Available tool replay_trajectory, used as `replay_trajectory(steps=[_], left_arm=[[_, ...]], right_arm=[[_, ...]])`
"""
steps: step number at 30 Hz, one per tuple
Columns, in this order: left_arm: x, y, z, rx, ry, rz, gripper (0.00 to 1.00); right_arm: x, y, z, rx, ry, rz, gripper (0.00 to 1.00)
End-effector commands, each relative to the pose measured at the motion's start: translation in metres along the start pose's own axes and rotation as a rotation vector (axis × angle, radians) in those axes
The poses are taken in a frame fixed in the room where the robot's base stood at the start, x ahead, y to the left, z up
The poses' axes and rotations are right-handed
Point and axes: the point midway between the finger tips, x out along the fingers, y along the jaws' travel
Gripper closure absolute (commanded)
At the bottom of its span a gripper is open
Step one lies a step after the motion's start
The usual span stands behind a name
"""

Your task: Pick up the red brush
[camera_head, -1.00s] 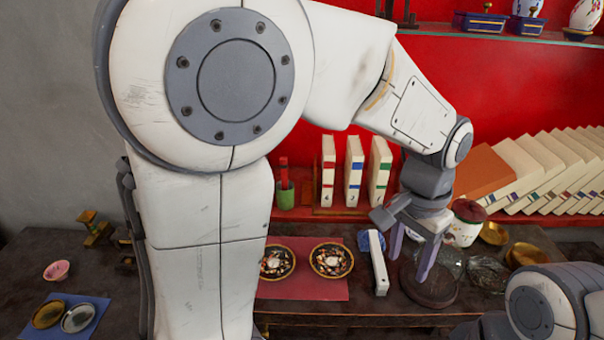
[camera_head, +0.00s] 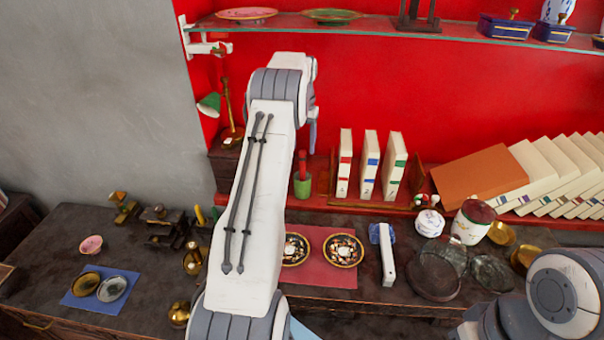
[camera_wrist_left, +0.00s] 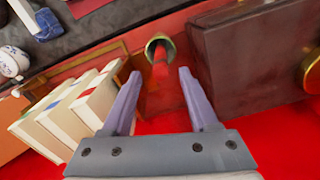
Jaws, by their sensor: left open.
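The red brush (camera_head: 302,160) stands upright in a green cup (camera_head: 302,186) on the red ledge at the back. In the left wrist view, the brush (camera_wrist_left: 160,85) points from the cup (camera_wrist_left: 160,46) toward the camera, partly blending with the red background. My left gripper (camera_head: 312,140) is raised near the brush, partly hidden by my arm. In the wrist view, my left gripper (camera_wrist_left: 160,73) is open, with one purple finger on each side of the brush and nothing clasped. My right gripper is out of view.
Several upright books (camera_head: 369,163) stand right of the cup, and a dark box (camera_wrist_left: 250,60) is on its other side. A green-shaded lamp (camera_head: 209,105) is at the left. A glass shelf (camera_head: 380,32) with dishes runs above.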

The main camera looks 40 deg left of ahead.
Motion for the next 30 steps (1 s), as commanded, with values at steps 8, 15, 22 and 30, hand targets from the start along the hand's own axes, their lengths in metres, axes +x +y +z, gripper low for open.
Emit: replay_trajectory(steps=[8,15,22,30], left_arm=[[0.032,0.001,0.0,0.001,-0.001,0.0,0.4],[0.059,-0.001,-0.001,0.001,-0.004,0.001,0.4],[0.084,-0.002,-0.002,0.001,0.001,0.0,0.4],[0.086,-0.002,-0.002,0.001,0.001,0.0,0.59]], right_arm=[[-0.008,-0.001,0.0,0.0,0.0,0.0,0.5],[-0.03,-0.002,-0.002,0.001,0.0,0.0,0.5],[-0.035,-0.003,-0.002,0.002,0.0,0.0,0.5],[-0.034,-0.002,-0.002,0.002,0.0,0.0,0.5]])
